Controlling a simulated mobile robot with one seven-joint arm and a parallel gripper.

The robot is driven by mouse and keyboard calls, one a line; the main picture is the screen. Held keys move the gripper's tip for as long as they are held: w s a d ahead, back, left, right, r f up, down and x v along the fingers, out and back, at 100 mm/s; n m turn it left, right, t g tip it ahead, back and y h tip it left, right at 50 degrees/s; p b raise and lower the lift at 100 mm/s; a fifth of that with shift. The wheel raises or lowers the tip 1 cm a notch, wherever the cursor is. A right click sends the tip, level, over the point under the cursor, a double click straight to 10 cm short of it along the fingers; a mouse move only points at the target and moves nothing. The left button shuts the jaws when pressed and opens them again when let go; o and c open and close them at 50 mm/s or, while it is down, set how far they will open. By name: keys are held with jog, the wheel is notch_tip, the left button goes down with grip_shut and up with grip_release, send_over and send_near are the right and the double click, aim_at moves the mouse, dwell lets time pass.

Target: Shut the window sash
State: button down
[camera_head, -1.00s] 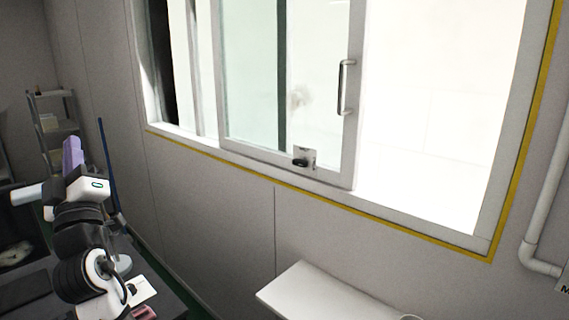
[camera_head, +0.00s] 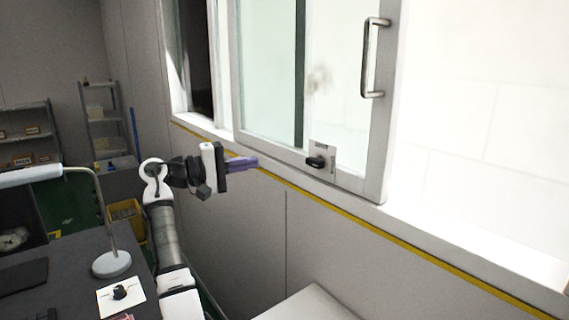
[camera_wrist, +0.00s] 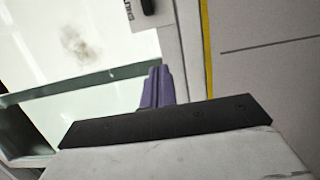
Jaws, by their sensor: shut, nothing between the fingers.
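The window sash (camera_head: 378,150) is a light-framed glass pane with a vertical metal bar handle (camera_head: 374,58) on its right stile. To its right the window opening (camera_head: 470,130) is wide and bright. A black latch knob on a small plate (camera_head: 319,160) sits at the sash's lower rail. My gripper (camera_head: 256,162), with purple fingers, is shut and empty. In the head view it is just below and left of the latch, near the sill; I cannot tell if it touches. In the wrist view the purple fingers (camera_wrist: 157,84) point toward the lower frame, with the plate (camera_wrist: 150,14) above.
A yellow stripe (camera_head: 350,214) runs along the wall under the sill. A white ledge (camera_head: 310,305) juts out below the window. A dark desk (camera_head: 75,265) with a lamp (camera_head: 111,262) stands at left. Shelves (camera_head: 100,120) stand behind.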

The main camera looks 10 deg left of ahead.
jog(key=w+d+p, duration=0.3)
jog(key=d+p, duration=0.1)
jog(key=d, duration=0.6)
jog(key=shift+w+d, duration=0.2)
jog(key=shift+d, duration=0.2)
